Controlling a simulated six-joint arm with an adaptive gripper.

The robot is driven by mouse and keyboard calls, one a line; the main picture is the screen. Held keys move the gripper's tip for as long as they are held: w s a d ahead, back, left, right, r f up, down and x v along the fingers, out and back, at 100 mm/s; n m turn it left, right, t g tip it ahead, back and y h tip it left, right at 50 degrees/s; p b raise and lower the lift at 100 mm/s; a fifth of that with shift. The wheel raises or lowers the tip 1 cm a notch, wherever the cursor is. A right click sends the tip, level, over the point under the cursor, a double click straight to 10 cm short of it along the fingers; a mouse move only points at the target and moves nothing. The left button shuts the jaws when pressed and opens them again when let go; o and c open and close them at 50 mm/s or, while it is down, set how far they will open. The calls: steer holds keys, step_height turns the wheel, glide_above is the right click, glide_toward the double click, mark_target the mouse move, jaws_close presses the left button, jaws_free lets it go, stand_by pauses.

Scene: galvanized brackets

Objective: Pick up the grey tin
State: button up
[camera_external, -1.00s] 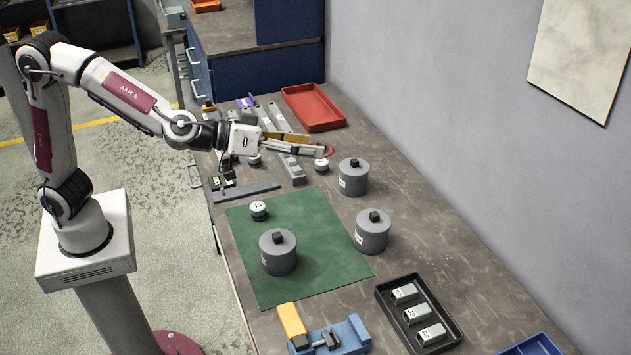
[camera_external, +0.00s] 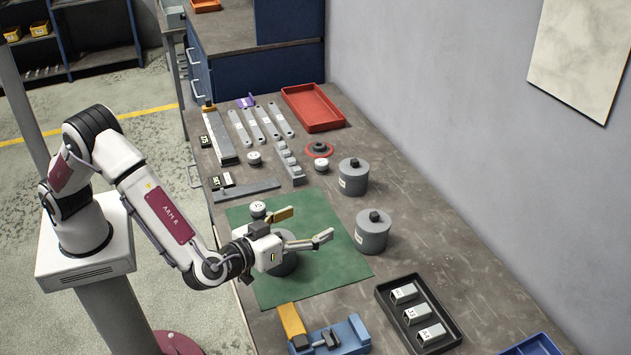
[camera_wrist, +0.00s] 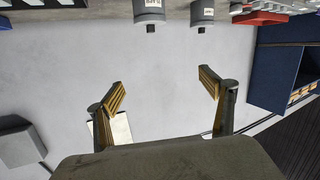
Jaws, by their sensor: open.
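Three similar grey cylindrical tins with dark knobs stand on the bench. One grey tin (camera_external: 284,268) is on the green mat (camera_external: 335,268), partly hidden behind my gripper. A second tin (camera_external: 372,235) stands at the mat's right edge and a third tin (camera_external: 353,180) is further back. My gripper (camera_external: 304,226) is open and empty, above the mat tin, its fingers pointing right. In the wrist view my open fingers (camera_wrist: 162,81) have nothing between them. Two tins, a left one (camera_wrist: 149,12) and a right one (camera_wrist: 202,12), show upside down at the top edge.
A small white-topped weight (camera_external: 258,208) sits at the mat's upper left. A blue-and-yellow vise (camera_external: 340,336) and a black tray (camera_external: 389,311) of labelled blocks are at the front. Several metal bars and a red tray (camera_external: 313,107) are at the back. The wall (camera_external: 480,130) bounds the right.

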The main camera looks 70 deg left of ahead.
steer(key=s+f+y, duration=0.1)
steer(key=s+f, duration=0.3)
steer(key=f, duration=0.1)
steer(key=s+a+f+n+y, duration=0.1)
steer(key=s+f+y, duration=0.1)
steer(key=f, duration=0.3)
steer(key=s+f+y, duration=0.2)
steer(key=s+f, duration=0.3)
steer(key=shift+s+a+f+n+g, duration=0.3)
steer(key=shift+n+g, duration=0.1)
steer(key=shift+s+a+f, duration=0.15)
steer(key=shift+s+f, duration=0.15)
steer(key=shift+f, duration=0.05)
steer(key=shift+x, duration=1.3)
steer(key=shift+w+a+r, duration=0.1)
steer(key=shift+a, duration=0.05)
steer(key=shift+x, duration=2.45)
steer(key=shift+a, duration=0.1)
